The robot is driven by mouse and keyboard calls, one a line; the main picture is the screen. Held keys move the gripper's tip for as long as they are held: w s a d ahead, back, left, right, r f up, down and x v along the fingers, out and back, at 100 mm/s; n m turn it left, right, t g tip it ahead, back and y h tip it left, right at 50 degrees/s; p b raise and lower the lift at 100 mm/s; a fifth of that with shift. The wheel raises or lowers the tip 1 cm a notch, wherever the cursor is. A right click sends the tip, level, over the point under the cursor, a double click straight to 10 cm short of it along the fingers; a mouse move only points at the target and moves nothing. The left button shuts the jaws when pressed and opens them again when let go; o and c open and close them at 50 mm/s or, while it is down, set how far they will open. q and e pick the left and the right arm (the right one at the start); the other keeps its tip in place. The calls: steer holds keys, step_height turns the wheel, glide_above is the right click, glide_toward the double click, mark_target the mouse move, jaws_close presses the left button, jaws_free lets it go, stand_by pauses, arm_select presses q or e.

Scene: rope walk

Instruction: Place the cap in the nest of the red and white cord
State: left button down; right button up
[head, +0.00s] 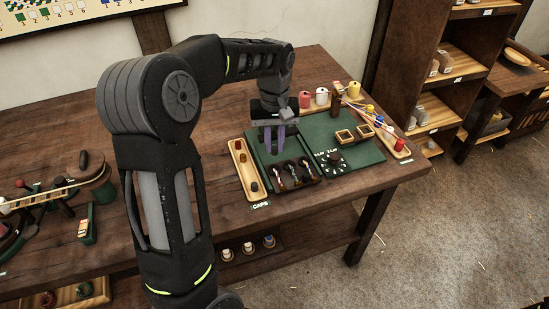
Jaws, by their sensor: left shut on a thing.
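My left gripper (275,149) points down over the green mat (367,156), just behind the dark nest tray (296,185). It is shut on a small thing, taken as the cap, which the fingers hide. The nest tray holds several short cord pieces with pale and dark parts side by side. My right gripper is not in view.
Spools, the red one (304,99) among them, stand behind the mat. Bare table (215,150) lies left of the caps tray.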

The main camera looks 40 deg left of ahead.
mark_target(274, 153)
arm_select(q)
steer(key=shift+f, duration=0.8)
steer(key=shift+f, duration=1.9)
steer(key=shift+f, duration=0.6)
steer(key=c, duration=1.4)
jaws_free()
steer(key=shift+o, duration=0.2)
